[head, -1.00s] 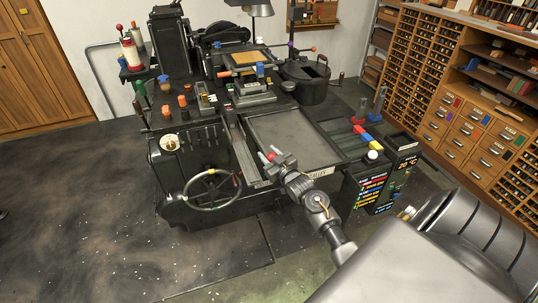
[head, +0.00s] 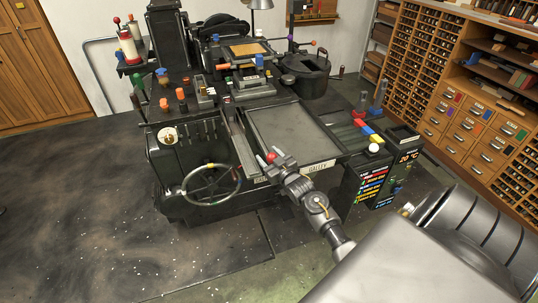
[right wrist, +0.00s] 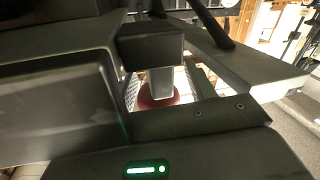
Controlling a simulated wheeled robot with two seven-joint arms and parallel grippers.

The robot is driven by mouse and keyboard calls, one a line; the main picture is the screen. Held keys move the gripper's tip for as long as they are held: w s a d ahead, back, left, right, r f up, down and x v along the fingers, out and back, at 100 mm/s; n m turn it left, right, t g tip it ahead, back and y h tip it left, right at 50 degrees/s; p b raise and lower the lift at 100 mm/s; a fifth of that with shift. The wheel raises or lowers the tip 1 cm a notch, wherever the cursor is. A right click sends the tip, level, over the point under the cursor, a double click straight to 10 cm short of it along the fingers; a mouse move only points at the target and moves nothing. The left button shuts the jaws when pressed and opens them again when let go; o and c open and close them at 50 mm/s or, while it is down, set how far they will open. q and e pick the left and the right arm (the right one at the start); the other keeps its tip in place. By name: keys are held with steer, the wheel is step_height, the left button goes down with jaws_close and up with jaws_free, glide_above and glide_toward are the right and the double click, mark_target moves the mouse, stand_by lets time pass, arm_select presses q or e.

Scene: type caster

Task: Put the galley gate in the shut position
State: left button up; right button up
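The galley (head: 292,130) is a flat grey tray on the press, with a GALLEY label (head: 318,167) on its front edge. A red knob (head: 271,157) shows at the galley's front left corner, beside the dark rail. I cannot make out the gate's shape or position there. My right gripper (head: 279,161) is at this corner, right against the knob in the picture. In the right wrist view a pale post above a red round part (right wrist: 158,98) shows between dark gripper parts. Whether the fingers are closed on it is unclear. My left gripper is not in view.
A handwheel (head: 211,185) is left of the gripper. A type cabinet (head: 465,130) stands at the right. The floor at left is open.

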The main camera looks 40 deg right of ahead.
steer(key=shift+o, duration=0.2)
steer(key=shift+r, duration=0.15)
steer(key=shift+s, duration=0.1)
steer(key=s+a+b, duration=0.1)
steer(key=s+b, duration=0.1)
steer(key=s, duration=0.8)
steer(key=shift+s+a, duration=0.15)
steer(key=shift+s, duration=0.1)
